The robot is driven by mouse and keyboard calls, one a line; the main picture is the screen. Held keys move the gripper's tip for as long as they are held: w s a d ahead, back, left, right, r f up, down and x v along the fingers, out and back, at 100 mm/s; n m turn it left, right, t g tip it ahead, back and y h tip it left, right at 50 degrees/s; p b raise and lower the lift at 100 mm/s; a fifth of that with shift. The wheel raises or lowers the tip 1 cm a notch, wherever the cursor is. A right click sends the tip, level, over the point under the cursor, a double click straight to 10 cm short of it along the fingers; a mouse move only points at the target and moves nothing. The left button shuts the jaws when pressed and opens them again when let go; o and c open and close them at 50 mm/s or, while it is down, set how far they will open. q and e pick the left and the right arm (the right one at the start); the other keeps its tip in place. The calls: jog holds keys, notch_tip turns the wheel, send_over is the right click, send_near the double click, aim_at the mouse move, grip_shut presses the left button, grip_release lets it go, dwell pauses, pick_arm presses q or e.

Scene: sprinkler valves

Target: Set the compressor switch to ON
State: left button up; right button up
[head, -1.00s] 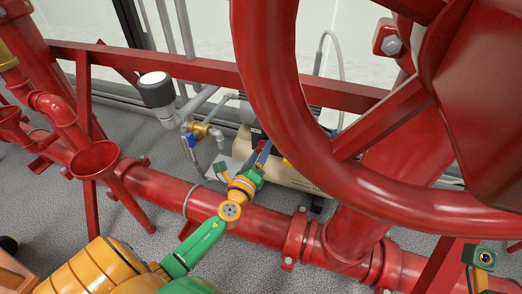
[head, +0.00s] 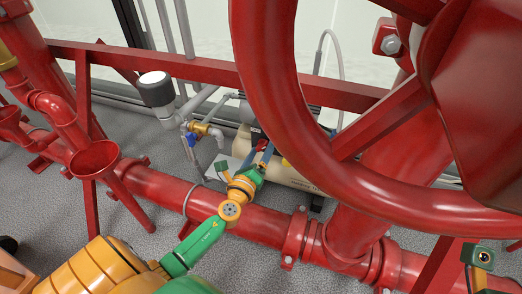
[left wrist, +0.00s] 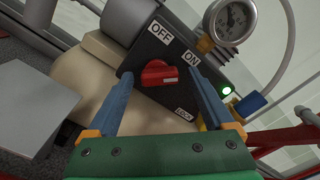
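The compressor switch is a red knob (left wrist: 158,75) on a black box (left wrist: 150,55) with OFF, ON and LOCK labels. OFF is at the upper left of the knob, ON at the upper right, LOCK below. The knob lies roughly level in the left wrist view; its exact setting is unclear. My left gripper (left wrist: 160,82) is open, with a blue finger on either side of the knob and visible gaps between. In the head view the left gripper (head: 261,154) reaches over the red pipe to the compressor (head: 292,176). My right gripper's fingers are out of view.
A pressure gauge (left wrist: 230,20) and a lit green lamp (left wrist: 226,91) are by the switch box. A large red handwheel (head: 285,110) fills the near right. A thick red pipe (head: 260,222) runs below the left forearm. A brass valve (head: 198,130) stands left of the compressor.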

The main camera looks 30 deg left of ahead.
pick_arm(q)
jog(key=v, duration=0.7)
dwell(0.3)
